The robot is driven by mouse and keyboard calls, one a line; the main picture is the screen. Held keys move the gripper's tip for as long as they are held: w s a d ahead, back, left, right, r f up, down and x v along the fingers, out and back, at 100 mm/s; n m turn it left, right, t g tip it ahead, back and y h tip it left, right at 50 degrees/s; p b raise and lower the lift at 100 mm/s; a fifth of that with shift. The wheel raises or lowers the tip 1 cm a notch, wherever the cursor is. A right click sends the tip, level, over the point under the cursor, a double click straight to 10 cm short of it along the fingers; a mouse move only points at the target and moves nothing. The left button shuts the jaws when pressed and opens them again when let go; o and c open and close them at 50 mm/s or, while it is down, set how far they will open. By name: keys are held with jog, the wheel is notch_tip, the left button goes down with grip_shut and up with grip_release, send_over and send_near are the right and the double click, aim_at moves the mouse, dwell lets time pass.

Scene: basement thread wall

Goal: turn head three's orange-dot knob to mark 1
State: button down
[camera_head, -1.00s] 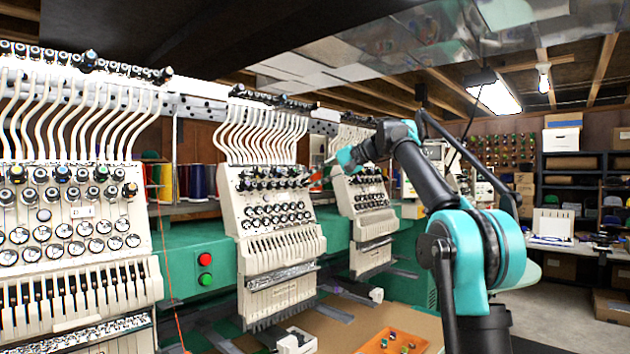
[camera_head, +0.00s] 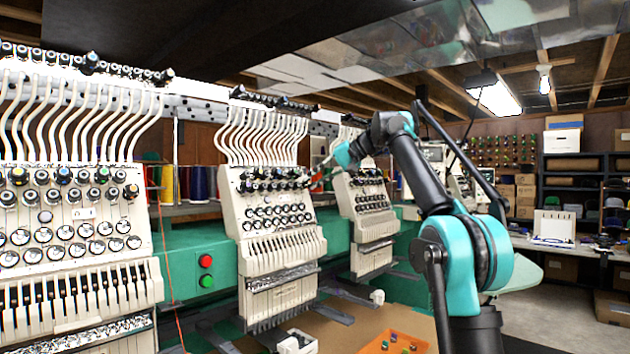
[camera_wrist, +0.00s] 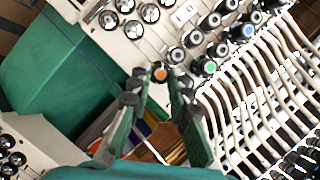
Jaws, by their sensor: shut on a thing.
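The orange-dot knob (camera_wrist: 160,73) is a dark round knob with an orange centre, at the end of a knob row on a cream embroidery head. In the wrist view my gripper (camera_wrist: 157,80) has its two dark green fingers on either side of it, shut on it. In the head view my gripper (camera_head: 316,183) reaches the upper right edge of the middle cream head (camera_head: 285,245). The knob is too small there to make out, and its mark cannot be read in either view.
Another head (camera_head: 370,220) stands just right of the middle one. An orange tray (camera_head: 395,343) with small coloured pieces lies below.

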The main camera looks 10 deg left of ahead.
jog(key=c, duration=1.4)
grip_release()
jog(key=v, duration=1.2)
jog(key=shift+f, duration=0.1)
jog(key=s+d+f+h, duration=0.1)
jog(key=d+f+h, duration=0.15)
jog(key=f, duration=0.85)
jog(key=s+d+f+m+h, duration=0.1)
jog(key=s+d+f, duration=0.15)
jog(key=f, duration=0.75)
jog(key=d+f+h, duration=0.2)
jog(key=d+f, duration=0.2)
jog(key=f, duration=0.7)
jog(key=s+d+f+h, duration=0.1)
jog(key=s+d+f, duration=0.2)
jog(key=s+f, duration=0.7)
jog(key=s+d+f+h, duration=0.2)
jog(key=s+d+f, duration=0.1)
jog(key=s+f, duration=0.8)
jog(key=s+d+f+h, duration=0.2)
jog(key=s+d+f, duration=0.2)
jog(key=s+f, duration=0.6)
jog(key=shift+s+f+m+t+h, duration=0.15)
jog(key=shift+s+f, duration=0.05)
jog(key=shift+f, duration=0.95)
jog(key=shift+s+f+m+t+h, duration=0.1)
jog(key=shift+s+f+m+t, duration=0.05)
jog(key=shift+f, duration=1.05)
